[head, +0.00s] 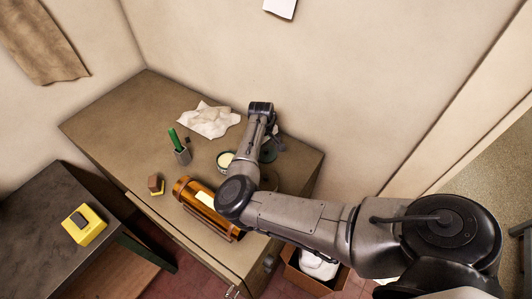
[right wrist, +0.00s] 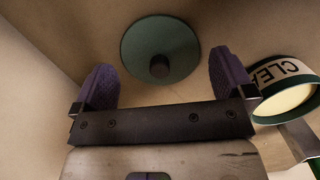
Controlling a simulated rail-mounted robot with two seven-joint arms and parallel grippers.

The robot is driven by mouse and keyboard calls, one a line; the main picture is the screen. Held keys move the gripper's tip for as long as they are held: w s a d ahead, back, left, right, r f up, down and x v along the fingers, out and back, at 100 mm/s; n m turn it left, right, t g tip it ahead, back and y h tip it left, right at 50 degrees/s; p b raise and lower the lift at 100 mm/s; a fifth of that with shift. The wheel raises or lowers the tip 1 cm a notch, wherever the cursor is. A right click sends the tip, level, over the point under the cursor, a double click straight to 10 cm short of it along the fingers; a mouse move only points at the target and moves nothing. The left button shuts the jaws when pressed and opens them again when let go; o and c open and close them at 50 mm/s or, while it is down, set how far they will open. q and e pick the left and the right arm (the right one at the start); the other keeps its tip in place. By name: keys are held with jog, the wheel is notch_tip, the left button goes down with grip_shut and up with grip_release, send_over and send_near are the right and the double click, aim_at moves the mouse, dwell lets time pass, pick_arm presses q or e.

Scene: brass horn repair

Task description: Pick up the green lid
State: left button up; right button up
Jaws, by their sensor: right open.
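The green lid (right wrist: 160,42) is a round disc with a dark knob in its middle, lying on the tabletop. In the head view the lid (head: 267,155) shows only in part, beside my right arm. My right gripper (right wrist: 161,62) is open and empty. Its two dark purple-grey fingers stand apart on either side of the lid's near part, seen from above, and the knob lies between them. I cannot tell the height left above the lid. In the head view the right gripper (head: 277,144) is small and partly hidden. My left gripper is not in view.
An open tin (right wrist: 285,100) of pale paste stands close to the right finger. Walls stand behind.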

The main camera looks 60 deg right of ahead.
jog(key=shift+s+f, duration=0.1)
jog(key=shift+f, duration=0.55)
jog(key=c, duration=0.6)
jog(key=shift+c, duration=0.2)
jog(key=shift+r, duration=0.2)
